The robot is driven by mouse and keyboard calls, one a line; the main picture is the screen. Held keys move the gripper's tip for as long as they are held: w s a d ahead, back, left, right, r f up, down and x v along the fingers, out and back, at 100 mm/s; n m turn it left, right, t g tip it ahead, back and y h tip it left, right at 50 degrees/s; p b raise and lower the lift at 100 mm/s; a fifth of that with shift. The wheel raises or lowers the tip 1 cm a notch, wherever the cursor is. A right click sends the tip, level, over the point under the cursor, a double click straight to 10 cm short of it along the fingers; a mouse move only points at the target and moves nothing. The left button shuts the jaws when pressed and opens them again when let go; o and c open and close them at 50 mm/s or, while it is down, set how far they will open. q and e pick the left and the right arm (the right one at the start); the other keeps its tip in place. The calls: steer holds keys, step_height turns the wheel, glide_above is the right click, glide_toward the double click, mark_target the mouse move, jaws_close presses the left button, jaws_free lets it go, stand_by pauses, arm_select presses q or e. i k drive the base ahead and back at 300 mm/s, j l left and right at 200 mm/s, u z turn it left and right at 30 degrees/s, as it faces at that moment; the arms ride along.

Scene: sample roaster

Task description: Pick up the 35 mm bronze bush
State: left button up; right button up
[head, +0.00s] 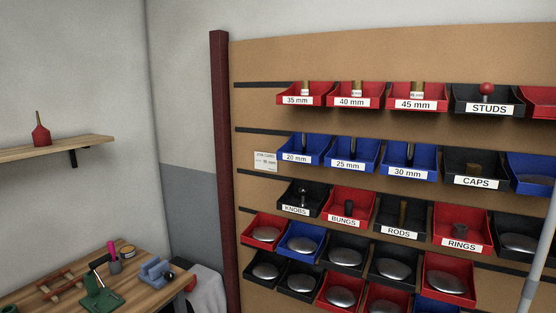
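In the head view, a red bin labelled "35 mm" (297,100) hangs at the left end of the top row on the board. A small bronze-coloured piece (305,87) with a pale label stands up in it. Similar bronze pieces stand in the red "40 mm" bin (352,102) and the red "45 mm" bin (416,104) to its right. Neither of my grippers is in view.
Blue bins labelled 20, 25 and 30 mm (356,170) hang below, with more bins under them. A dark red post (220,170) edges the board (255,60). A workbench (60,290) with tools stands lower left, below a shelf (60,148) with a red oil can.

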mark_target(305, 85)
steer(key=i+j+z, duration=0.15)
steer(key=j+z, duration=0.2)
steer(key=j, duration=0.15)
steer(key=i+j+z, duration=0.1)
steer(key=j+z, duration=0.2)
steer(key=j, duration=0.2)
steer(key=j+z, duration=0.35)
steer(key=j, duration=0.2)
steer(key=i, duration=0.05)
